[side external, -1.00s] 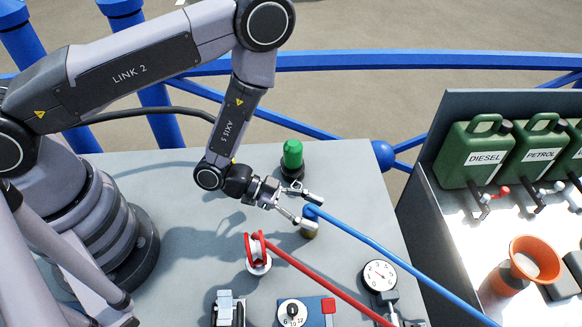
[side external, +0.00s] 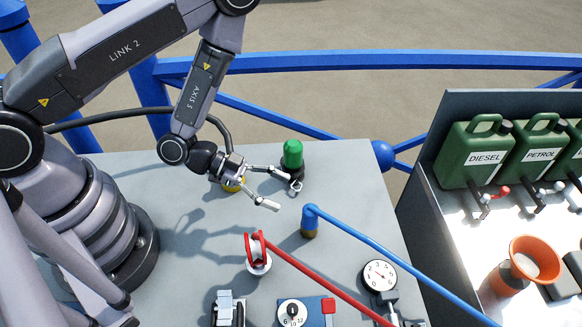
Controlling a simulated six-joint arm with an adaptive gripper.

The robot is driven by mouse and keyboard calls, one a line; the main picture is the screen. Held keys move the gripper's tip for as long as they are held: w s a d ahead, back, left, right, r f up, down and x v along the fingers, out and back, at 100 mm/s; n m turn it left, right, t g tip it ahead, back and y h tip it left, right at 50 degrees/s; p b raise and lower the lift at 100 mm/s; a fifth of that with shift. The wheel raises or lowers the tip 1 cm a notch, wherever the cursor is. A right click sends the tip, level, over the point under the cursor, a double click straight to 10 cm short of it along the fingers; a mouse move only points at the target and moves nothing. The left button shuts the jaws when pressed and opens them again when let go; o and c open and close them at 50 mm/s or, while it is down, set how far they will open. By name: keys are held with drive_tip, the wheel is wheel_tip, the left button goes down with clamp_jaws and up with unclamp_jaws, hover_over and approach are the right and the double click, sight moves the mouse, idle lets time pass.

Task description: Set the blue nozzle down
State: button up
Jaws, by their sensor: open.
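The blue nozzle (side external: 310,222) stands upright on the grey deck in the side external view, its blue hose running away to the lower right. A brass-coloured part shows at its lower end. My gripper (side external: 283,194) is open and empty, up and to the left of the nozzle and apart from it. Its two fingers point right, the upper one close to the green-topped fitting in the picture.
The green-topped fitting (side external: 293,156) stands behind. A red line on a white drum (side external: 258,258) lies in front. A dial gauge (side external: 380,275) and a blue box with a knob (side external: 305,312) are nearer. Green cans (side external: 475,152) and an orange funnel (side external: 534,260) stand right. The deck's right middle is clear.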

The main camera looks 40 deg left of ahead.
drive_tip(key=w+a+r+t+y, duration=0.1)
drive_tip(key=w+a+r+y, duration=0.55)
drive_tip(key=w+r, duration=0.25)
drive_tip(key=s+a+r+n+y, duration=0.1)
drive_tip(key=a+r+n+y, duration=0.35)
drive_tip(key=a+r, duration=0.6)
drive_tip(key=s+a+r+n, duration=0.1)
drive_tip(key=s+r+n, duration=0.3)
drive_tip(key=s, duration=0.6)
drive_tip(key=s+a+r+n+g+y, duration=0.1)
drive_tip(key=s+r+n, duration=0.3)
drive_tip(key=s+r, duration=0.5)
drive_tip(key=shift+s+a+g, duration=0.3)
drive_tip(key=shift+s+a, duration=0.2)
drive_tip(key=shift+s, duration=0.7)
